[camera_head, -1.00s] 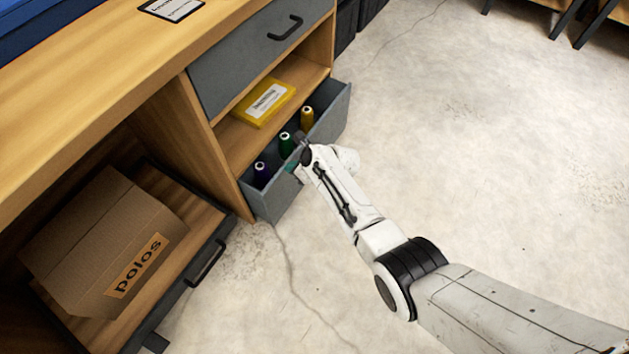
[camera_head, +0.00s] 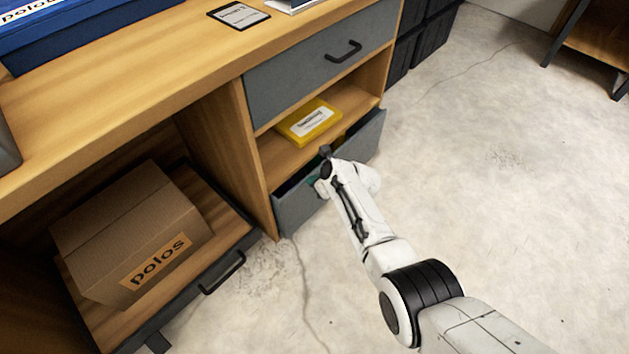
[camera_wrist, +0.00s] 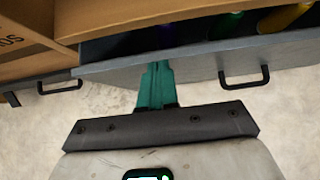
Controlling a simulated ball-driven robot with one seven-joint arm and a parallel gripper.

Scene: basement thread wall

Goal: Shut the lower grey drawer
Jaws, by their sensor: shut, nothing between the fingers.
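The lower grey drawer (camera_head: 298,211) stands partly open at the bottom of the wooden unit, under an open shelf. In the wrist view its front (camera_wrist: 200,68) runs across the picture, with a black handle (camera_wrist: 244,78) to the right. Inside it are a purple spool (camera_wrist: 165,35), a green spool (camera_wrist: 226,24) and a yellow spool (camera_wrist: 285,17). My gripper (camera_wrist: 156,72) has green fingers, shut and empty, at the drawer front left of the handle. It looks against the front, but I cannot tell whether it touches. In the head view my wrist hides much of the drawer front.
A grey upper drawer (camera_head: 318,66) is closed. A yellow box (camera_head: 308,123) lies on the shelf between. At left, a cardboard box (camera_head: 130,225) sits on a low pulled-out tray with a black handle (camera_head: 222,273). The concrete floor (camera_head: 500,200) at right is clear.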

